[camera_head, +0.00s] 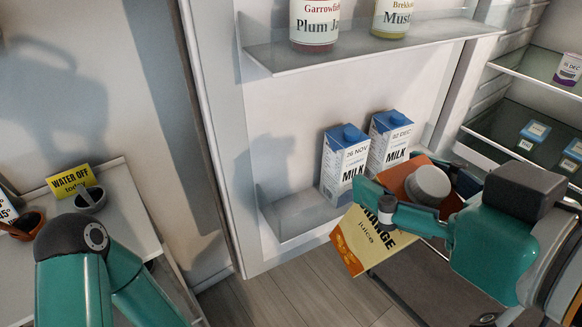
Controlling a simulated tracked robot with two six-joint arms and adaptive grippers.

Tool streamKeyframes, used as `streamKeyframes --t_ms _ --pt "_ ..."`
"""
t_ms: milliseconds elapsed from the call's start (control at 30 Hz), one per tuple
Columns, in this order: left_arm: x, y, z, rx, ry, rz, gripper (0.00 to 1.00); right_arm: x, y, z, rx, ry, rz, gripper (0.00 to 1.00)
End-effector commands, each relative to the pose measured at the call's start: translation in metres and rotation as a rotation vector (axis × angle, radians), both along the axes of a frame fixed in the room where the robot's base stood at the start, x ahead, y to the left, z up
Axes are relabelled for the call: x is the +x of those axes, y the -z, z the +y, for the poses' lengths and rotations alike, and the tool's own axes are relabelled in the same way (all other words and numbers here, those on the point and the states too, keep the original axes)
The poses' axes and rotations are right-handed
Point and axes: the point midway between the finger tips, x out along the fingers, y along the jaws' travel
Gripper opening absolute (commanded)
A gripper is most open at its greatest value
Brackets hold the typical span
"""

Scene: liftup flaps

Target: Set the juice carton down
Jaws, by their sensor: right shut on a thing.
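The orange juice carton (366,240) is tilted, its grey cap toward the fridge side and its yellow lower part hanging to the lower left. My right gripper (412,205) is shut on the carton and holds it in front of the lower door shelf (292,219). Part of the carton is hidden behind the gripper. My left arm shows at the lower left, but its gripper is not in view.
Two milk cartons (345,160) (391,139) stand on the lower door shelf, with bare shelf to their left. Plum jam (315,22) and mustard (392,17) jars stand on the upper door shelf.

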Motion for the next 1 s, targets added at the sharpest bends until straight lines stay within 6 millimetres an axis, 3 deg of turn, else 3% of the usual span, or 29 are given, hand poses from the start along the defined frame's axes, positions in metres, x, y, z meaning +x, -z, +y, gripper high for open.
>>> streamKeyframes --t_ms 33,600,700,1000 --pt "0.001 -0.007 0.000 0.000 0.001 -0.003 0.89 0.015 -0.003 0.006 -0.007 0.009 0.009 0.00" --pt "0.001 -0.027 0.000 0.000 0.001 -0.003 0.89 0.136 -0.004 0.070 -0.007 0.005 0.008 0.00" --pt "0.001 0.001 0.000 0.001 0.001 -0.003 0.89 0.141 0.027 0.073 -0.005 0.004 0.006 0.00" --pt "0.001 0.051 0.000 0.000 0.001 -0.003 0.89 0.157 0.089 0.082 -0.005 0.005 0.005 0.00"
